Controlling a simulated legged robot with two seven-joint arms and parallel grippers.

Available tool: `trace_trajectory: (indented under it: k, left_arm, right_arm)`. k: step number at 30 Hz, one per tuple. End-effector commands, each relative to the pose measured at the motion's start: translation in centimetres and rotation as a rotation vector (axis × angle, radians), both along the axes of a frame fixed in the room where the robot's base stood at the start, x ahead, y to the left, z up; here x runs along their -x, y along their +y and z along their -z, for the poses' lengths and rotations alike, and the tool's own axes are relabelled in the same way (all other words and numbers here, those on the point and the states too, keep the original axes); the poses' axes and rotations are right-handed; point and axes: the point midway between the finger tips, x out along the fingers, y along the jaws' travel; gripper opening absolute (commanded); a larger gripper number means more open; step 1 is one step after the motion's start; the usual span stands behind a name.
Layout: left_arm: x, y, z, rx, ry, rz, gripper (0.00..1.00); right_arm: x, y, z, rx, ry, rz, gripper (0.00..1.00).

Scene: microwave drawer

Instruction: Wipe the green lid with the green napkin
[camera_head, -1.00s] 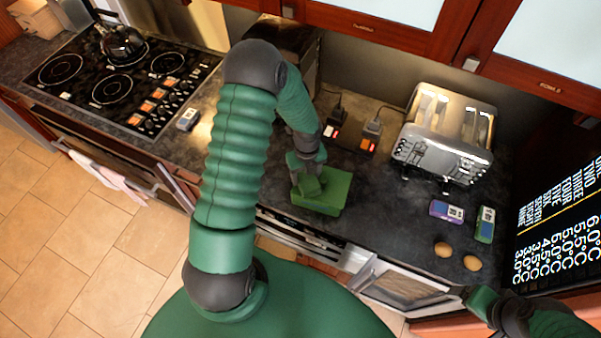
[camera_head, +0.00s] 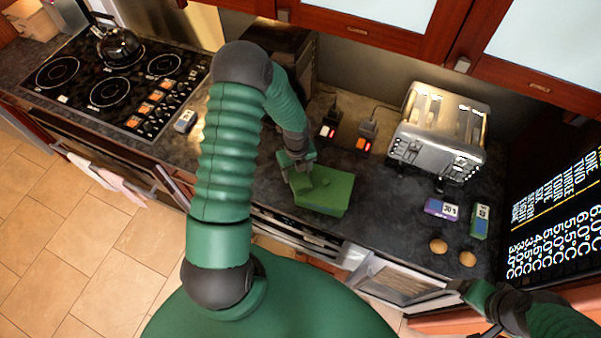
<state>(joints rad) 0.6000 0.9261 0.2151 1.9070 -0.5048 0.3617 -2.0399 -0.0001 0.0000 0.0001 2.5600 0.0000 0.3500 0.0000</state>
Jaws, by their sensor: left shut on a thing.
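The green lid (camera_head: 334,193) is a flat green rectangle on the dark counter, just right of my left gripper. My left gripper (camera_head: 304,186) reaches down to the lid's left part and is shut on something. That is most likely the green napkin, but green on green keeps me from telling its outline from the lid. My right gripper (camera_head: 466,290) is at the lower right, in front of the counter beside the open door, and its fingers are too small to judge.
A toaster (camera_head: 438,130) stands on the counter at the back right. An open door (camera_head: 395,284) juts out at the counter front. A stove (camera_head: 120,85) with a kettle (camera_head: 118,45) is at left.

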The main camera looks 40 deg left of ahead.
Motion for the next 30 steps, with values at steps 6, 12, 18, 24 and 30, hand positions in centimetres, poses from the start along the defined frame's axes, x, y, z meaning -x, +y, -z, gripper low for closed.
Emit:
trace_trajectory:
  k: [6, 12, 18, 24, 30]
  left_arm:
    - [-1.7, 0.7, 0.0, -0.001, -0.003, -0.001, 0.26]
    - [-2.1, -0.3, 0.0, 0.000, -0.002, 0.001, 0.26]
    - [-2.9, -2.3, 0.0, 0.001, -0.002, 0.002, 0.26]
    - [-3.2, -3.1, -0.3, 0.000, -0.001, -0.001, 0.26]
    - [-2.9, -2.3, -0.3, 0.001, -0.002, -0.003, 0.26]
  right_arm:
    - [0.0, 0.0, -0.1, 0.000, 0.000, 0.000, 0.85]
    - [0.0, 0.0, -0.1, 0.000, 0.000, 0.000, 0.85]
    - [0.0, 0.0, 0.1, 0.000, 0.000, 0.000, 0.85]
    - [0.0, 0.0, -0.4, 0.000, 0.000, 0.000, 0.85]
    - [0.0, 0.0, -0.7, 0.000, 0.000, 0.000, 0.85]
